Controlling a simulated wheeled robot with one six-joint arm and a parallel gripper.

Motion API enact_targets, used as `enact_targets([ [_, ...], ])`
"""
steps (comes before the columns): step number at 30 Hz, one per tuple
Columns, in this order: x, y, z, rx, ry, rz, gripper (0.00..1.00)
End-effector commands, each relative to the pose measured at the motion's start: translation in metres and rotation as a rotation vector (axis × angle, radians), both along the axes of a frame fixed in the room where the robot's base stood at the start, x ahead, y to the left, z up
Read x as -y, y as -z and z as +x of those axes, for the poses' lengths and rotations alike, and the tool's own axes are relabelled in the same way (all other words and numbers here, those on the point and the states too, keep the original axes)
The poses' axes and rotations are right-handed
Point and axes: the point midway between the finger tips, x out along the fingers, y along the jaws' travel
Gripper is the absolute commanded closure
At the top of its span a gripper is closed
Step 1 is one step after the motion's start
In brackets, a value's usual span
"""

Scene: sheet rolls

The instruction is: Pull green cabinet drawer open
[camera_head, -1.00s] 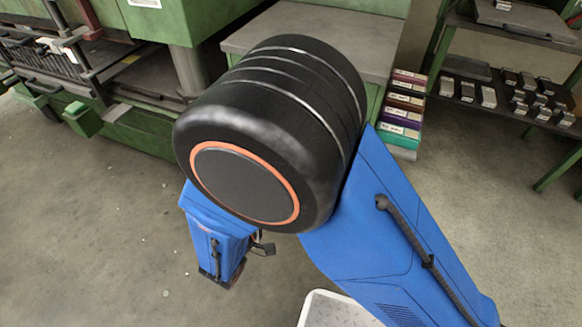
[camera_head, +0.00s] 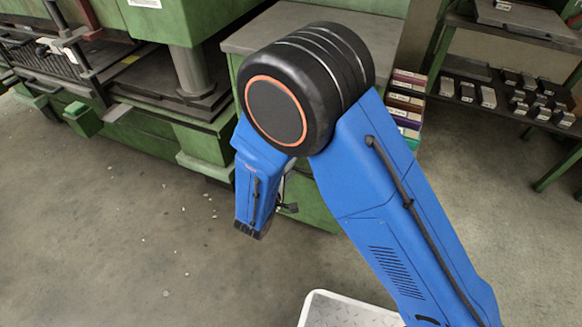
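The green cabinet (camera_head: 311,198) with a grey top (camera_head: 256,36) stands behind my arm at the upper middle. My blue arm and its large black joint cover most of its front, so I cannot make out the drawer, its handle or whether it is open. My blue forearm hangs below the joint, in front of the cabinet's lower left part. A small dark part sticks out beside the forearm. I see no gripper fingers; my gripper is hidden or out of view.
A green machine (camera_head: 190,70) stands at the left. A stack of coloured boxes (camera_head: 407,104) is right of the cabinet. A green-framed rack (camera_head: 500,100) with small metal blocks is at the right.

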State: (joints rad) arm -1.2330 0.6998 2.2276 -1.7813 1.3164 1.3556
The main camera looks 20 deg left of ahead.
Motion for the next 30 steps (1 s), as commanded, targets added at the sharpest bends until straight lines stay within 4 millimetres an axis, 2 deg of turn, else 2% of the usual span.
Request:
enact_targets([
  [11,0.001,0.001,0.006,0.000,0.000,0.000,0.71],
  [15,0.001,0.001,0.006,0.000,0.000,0.000,1.00],
  [23,0.000,0.001,0.004,0.000,0.000,-0.001,1.00],
  [26,-0.001,0.001,-0.003,0.000,-0.001,-0.001,1.00],
  [30,-0.003,0.001,-0.021,0.000,-0.003,-0.001,1.00],
])
